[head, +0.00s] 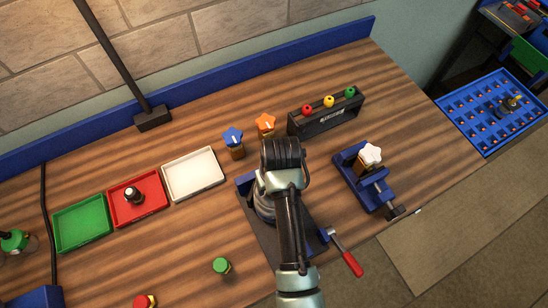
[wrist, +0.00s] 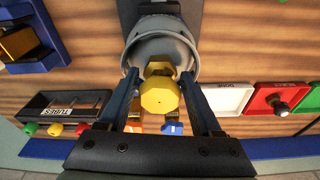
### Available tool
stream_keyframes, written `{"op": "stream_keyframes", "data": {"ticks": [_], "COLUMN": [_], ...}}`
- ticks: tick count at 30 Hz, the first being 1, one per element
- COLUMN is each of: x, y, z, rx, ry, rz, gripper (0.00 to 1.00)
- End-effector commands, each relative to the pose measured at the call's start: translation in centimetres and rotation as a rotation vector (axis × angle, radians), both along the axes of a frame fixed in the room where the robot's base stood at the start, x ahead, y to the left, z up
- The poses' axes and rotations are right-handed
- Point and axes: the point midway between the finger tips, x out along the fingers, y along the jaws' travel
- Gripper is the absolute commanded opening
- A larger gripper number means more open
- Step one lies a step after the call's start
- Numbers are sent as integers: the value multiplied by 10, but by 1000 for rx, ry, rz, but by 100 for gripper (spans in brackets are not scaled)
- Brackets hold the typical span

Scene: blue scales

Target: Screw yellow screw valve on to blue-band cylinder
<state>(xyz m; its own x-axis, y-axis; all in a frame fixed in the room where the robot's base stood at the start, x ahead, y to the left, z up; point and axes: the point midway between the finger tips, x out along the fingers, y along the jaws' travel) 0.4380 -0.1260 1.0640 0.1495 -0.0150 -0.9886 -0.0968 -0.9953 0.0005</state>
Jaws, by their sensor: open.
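A yellow knob-like valve (wrist: 159,97) shows in the wrist view between the two fingers of my gripper (wrist: 160,80). The fingers are open, with a visible gap on each side of the valve. A brass-coloured part (wrist: 158,68) shows just beyond the valve, inside a round grey holder (wrist: 193,55). I cannot make out a blue band on it. In the head view my arm covers the valve and my gripper; only part of the grey holder (head: 262,207) shows beside the arm.
A blue vise (head: 373,190) with a white-topped piece (head: 369,156) stands right of my arm. Blue (head: 233,139) and orange (head: 265,124) star-topped pieces stand behind it, near a black tube rack (head: 327,115). White (head: 194,174), red (head: 137,200) and green (head: 81,224) trays lie left. A red-handled tool (head: 346,256) lies in front.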

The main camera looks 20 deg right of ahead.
Motion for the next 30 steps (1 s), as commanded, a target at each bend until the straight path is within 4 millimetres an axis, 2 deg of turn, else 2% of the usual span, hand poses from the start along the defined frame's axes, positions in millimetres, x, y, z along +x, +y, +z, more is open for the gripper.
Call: {"op": "stream_keyframes", "data": {"ticks": [4,12,15,22,30], "x": [0,0,0,0,-1], "y": [0,0,0,1,1], "z": [0,0,0,2,2], "rx": [0,0,0,2,1], "ry": [1,1,1,2,4], "rz": [0,0,0,-42,-317], "gripper": [64,15,0,0,0]}}
